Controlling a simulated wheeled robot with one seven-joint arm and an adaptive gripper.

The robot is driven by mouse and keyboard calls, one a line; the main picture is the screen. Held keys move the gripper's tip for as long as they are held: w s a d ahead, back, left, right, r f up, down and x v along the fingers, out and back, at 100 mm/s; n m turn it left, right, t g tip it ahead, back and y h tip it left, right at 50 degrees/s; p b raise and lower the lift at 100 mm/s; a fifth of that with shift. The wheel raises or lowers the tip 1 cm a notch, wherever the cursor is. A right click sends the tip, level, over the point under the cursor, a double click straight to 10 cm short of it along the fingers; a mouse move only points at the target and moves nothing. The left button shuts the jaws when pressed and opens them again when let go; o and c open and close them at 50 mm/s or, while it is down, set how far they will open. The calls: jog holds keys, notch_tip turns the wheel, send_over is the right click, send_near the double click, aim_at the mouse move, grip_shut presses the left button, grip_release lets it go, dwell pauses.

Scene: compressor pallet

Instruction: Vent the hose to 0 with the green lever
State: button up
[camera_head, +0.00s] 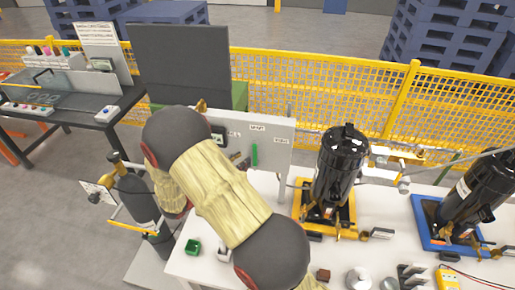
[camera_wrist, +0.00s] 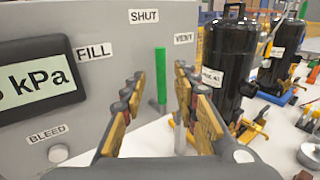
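The green lever (camera_head: 254,155) stands upright on a grey panel (camera_head: 270,160), below the SHUT label. In the wrist view the lever (camera_wrist: 161,76) has FILL to its left and VENT (camera_wrist: 184,38) to its upper right. My gripper (camera_wrist: 157,76) is open, with its yellow and dark fingers on either side of the lever in the picture. The lever appears beyond the fingertips; I cannot tell whether either finger touches it. A display (camera_wrist: 38,80) reads in kPa, its number cut off at the left edge. My arm hides most of the gripper in the head view.
Black compressors (camera_head: 341,165) stand on yellow and blue trays to the right. A BLEED knob (camera_wrist: 58,153) is low on the panel. A small green box (camera_head: 193,247) and other small parts lie on the white table. Yellow mesh fencing (camera_head: 300,90) runs behind.

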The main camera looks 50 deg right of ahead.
send_over(255, 167)
jog(key=shift+w+d, duration=0.3)
jog(key=shift+d, duration=0.05)
jog(key=shift+c, duration=0.2)
jog(key=c, duration=0.7)
grip_shut()
